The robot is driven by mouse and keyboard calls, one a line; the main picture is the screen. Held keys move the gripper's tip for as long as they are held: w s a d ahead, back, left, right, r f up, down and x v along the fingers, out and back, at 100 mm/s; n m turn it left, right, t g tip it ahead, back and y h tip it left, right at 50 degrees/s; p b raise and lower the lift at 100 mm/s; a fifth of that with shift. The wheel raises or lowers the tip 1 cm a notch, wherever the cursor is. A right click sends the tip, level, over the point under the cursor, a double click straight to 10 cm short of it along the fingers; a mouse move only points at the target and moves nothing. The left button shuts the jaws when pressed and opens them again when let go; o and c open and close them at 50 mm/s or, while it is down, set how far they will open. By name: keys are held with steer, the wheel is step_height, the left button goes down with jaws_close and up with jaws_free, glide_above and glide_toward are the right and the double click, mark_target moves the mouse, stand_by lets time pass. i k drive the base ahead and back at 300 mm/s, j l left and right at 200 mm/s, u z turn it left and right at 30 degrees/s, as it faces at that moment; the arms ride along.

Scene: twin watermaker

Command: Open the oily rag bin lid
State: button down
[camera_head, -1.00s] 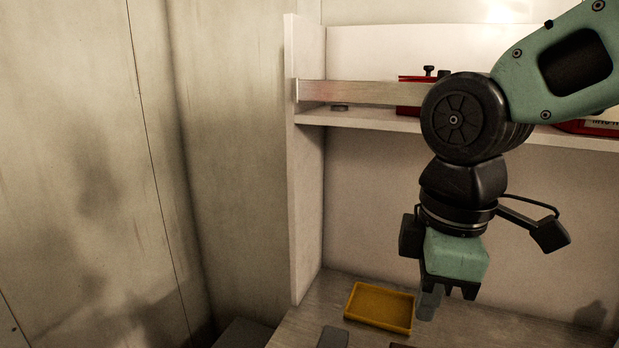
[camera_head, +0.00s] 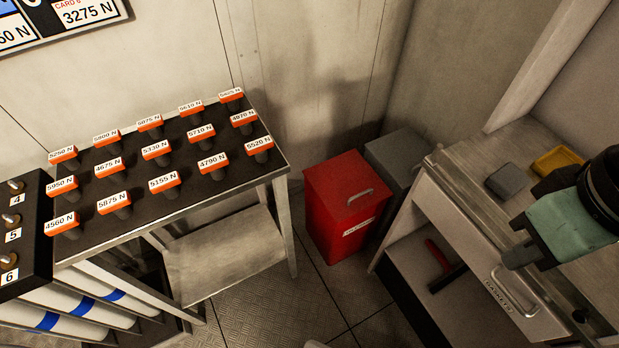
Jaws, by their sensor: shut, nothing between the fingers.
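A red bin (camera_head: 342,238) stands on the floor in the corner, between the black-topped rack and the workbench. Its flat red lid (camera_head: 335,186) is closed, with a pale bar handle (camera_head: 361,196) on the right part of the top. My gripper (camera_head: 520,257) is at the right, over the workbench area, shut and empty. It is well apart from the bin.
A grey box (camera_head: 398,150) stands right behind the red bin. The workbench (camera_head: 470,178) holds a yellow tray (camera_head: 556,160) and a grey block (camera_head: 503,180). A rack (camera_head: 210,190) with several orange-tagged pieces is at left. Floor (camera_head: 290,305) before the bin looks clear.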

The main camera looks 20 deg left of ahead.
mark_target(346, 184)
steer(key=u, duration=0.75)
steer(key=i+u, duration=0.25)
steer(key=i, duration=0.35)
